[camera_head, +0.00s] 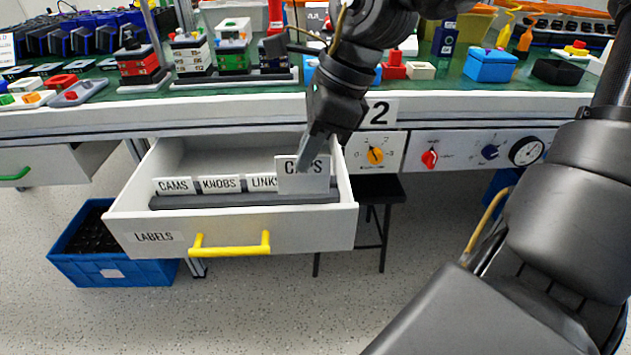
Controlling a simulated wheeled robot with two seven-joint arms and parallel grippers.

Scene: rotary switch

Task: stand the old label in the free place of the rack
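The CAPS label (315,182), a white card with black lettering, is upright at the right end of the rack. My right gripper (303,158) comes down from above and appears shut on its top edge, covering part of the lettering. The dark grey rack (245,199) lies across the open drawer, with labels CAMS (174,186), KNOBS (220,185) and LINKS (262,183) standing in a row. CAPS rises higher than these and overlaps the end of LINKS. I cannot tell whether its bottom edge is in a slot. My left gripper is out of view.
The white drawer (180,247) marked LABELS has a yellow handle (230,245) and is pulled out under the bench (230,110). Knob panels (465,165) are right of it. A blue crate (125,272) and a dark stool (375,215) stand below.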

